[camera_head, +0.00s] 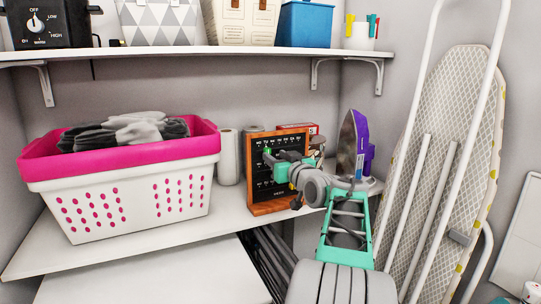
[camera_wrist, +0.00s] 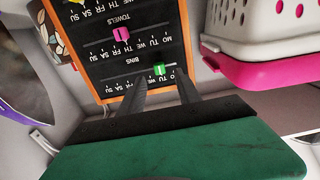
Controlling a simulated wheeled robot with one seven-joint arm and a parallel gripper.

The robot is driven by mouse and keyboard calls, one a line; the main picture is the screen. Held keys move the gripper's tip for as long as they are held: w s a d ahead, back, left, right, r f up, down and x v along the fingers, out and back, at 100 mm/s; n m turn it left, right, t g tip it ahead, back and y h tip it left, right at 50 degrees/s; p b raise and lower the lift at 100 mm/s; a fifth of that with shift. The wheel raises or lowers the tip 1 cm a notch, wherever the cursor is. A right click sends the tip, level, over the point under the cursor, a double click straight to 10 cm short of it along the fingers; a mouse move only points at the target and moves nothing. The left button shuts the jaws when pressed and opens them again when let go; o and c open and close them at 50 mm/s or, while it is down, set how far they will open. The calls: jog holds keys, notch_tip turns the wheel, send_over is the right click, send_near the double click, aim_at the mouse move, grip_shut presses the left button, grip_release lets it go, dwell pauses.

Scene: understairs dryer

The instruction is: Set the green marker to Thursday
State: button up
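The dark planner board (camera_head: 264,197) with an orange wooden frame stands on the worktop. It appears upside down in the wrist view (camera_wrist: 97,70). The green marker (camera_wrist: 159,69) sits on the BINS row, toward the Monday end, seemingly near TU. A finger covers part of the day labels there. In the head view a small green spot (camera_head: 267,151) at my gripper seems to be this marker. A pink marker (camera_wrist: 120,33) sits on the TOWELS row. My gripper (camera_wrist: 162,80) is open, with its two dark fingertips apart, one on each side of the green marker's position. Contact cannot be told.
A white laundry basket (camera_head: 130,205) with a pink rim stands left of the board. A paper roll (camera_head: 228,158) stands between them. A purple iron (camera_head: 361,150) is right of the board, and an ironing board (camera_head: 445,130) leans further right. A shelf (camera_head: 190,50) runs above.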

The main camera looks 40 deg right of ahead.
aim_at(269, 151)
jog(key=x, duration=0.4)
jog(key=shift+w, duration=0.2)
jog(key=shift+c, duration=0.6)
grip_shut()
dwell(0.6)
